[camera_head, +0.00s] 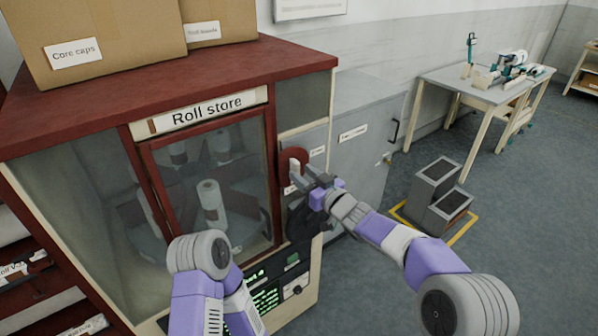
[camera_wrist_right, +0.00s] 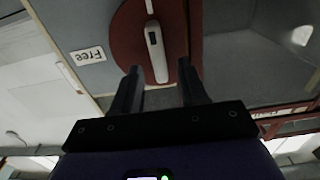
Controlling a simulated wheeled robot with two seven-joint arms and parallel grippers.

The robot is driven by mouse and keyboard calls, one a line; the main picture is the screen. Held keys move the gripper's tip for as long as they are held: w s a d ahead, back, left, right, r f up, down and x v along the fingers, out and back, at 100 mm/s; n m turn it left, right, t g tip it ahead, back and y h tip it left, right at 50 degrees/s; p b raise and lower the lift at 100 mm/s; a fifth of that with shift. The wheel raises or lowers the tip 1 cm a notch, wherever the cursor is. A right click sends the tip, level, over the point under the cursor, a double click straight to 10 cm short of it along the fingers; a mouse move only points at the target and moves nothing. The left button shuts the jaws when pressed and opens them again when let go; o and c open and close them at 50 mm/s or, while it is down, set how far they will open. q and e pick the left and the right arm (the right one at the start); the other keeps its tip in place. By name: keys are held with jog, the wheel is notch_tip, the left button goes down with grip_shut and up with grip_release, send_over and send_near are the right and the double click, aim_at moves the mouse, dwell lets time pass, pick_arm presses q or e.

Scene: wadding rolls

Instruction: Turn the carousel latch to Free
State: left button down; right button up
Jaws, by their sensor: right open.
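The carousel latch is a pale handle (camera_head: 294,167) on a dark red disc (camera_head: 296,154), on the panel right of the Roll store door. In the right wrist view the handle (camera_wrist_right: 155,52) runs nearly up and down across the disc (camera_wrist_right: 126,35). The "Free" label (camera_wrist_right: 87,55) is upside down to its left, and the handle does not point at it. My right gripper (camera_head: 308,172) is open at the latch. In the wrist view its fingers (camera_wrist_right: 160,72) are on either side of the handle's near end; contact cannot be told. My left gripper is out of view.
The Roll store door (camera_head: 210,180) is shut, with white rolls behind its glass. A grey cabinet (camera_head: 360,150) stands to the right. Boxes (camera_head: 100,40) sit on top. Grey bins (camera_head: 438,185) stand on the floor, with a workbench (camera_head: 480,88) beyond.

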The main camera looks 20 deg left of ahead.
jog(key=shift+x, duration=1.3)
grip_shut()
